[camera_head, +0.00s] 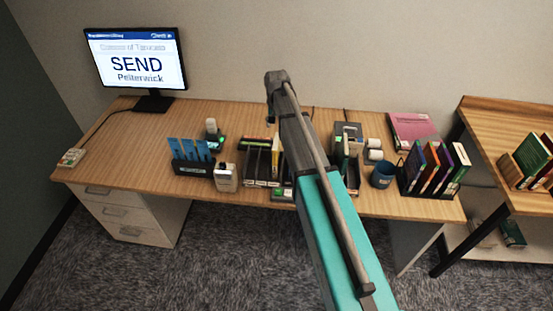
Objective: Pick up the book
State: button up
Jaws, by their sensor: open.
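Several books (430,170) stand slightly tilted in a dark rack at the right end of the desk, with purple, orange-red and green covers or spines. More books (531,158), green and brown, stand on the side table at the far right. I cannot tell which book is meant. My gripper (277,84) is at the far end of my arm, above the middle of the desk, to the left of the books and apart from them. It is open, but its fingers are small and hard to make out. I see nothing held in it.
The desk (120,150) carries a monitor (137,62), a blue-card holder (192,158), a dark sorter (262,165), a blue mug (382,175) and a pink folder-like item (412,130). My arm hides part of the desk's middle. The desk's left part is mostly clear.

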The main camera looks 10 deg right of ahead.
aim_at(276, 141)
jog(key=shift+f+b, duration=3.25)
jog(key=shift+f, duration=0.35)
jog(key=shift+f, duration=0.1)
jog(key=f+b, duration=0.2)
jog(key=b, duration=0.1)
jog(key=shift+w+a+f, duration=0.1)
jog(key=shift+w+f, duration=0.15)
jog(key=shift+f, duration=0.15)
jog(key=shift+f+b, duration=1.1)
grip_shut()
